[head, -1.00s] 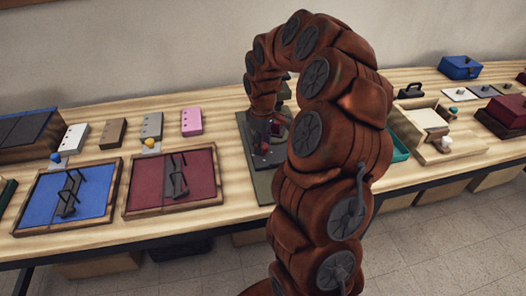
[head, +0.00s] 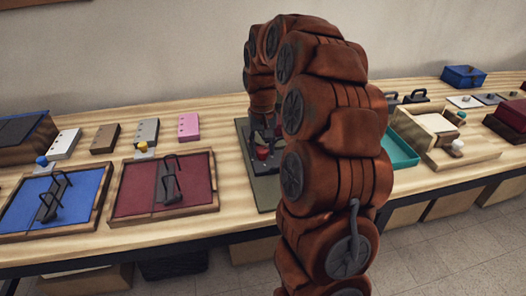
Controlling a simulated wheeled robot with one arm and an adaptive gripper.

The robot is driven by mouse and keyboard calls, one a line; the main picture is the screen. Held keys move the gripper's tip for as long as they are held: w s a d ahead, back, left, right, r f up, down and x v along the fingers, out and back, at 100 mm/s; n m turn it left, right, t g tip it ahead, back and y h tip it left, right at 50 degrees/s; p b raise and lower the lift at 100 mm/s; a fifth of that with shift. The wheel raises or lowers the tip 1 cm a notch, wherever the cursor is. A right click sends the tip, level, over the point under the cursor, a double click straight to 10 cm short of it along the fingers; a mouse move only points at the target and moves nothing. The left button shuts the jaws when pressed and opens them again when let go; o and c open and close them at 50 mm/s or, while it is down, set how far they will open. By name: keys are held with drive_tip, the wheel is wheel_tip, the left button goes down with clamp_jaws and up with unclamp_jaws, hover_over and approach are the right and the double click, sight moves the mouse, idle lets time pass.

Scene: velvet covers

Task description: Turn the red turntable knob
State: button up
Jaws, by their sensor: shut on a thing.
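The red turntable knob (head: 262,153) is a small round red piece on a dark grey board (head: 268,196) at the middle of the table. My gripper (head: 263,142) points down over the board and is shut on the red knob. My brown arm hides the right part of the board and some of the gripper, so the exact finger contact is hard to see.
A maroon framed panel (head: 130,196) and a blue framed panel (head: 82,206) with black handles lie to the left. Small coloured blocks, one pink (head: 188,126), stand behind them. A teal tray (head: 402,152) and a wooden box (head: 470,154) are to the right.

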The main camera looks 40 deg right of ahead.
sight(262, 149)
drive_tip(key=shift+m+b, duration=0.3)
drive_tip(key=shift+m, duration=0.5)
drive_tip(key=o, duration=1.1)
drive_tip(key=shift+o, duration=0.2)
wheel_tip(262, 149, up, 12)
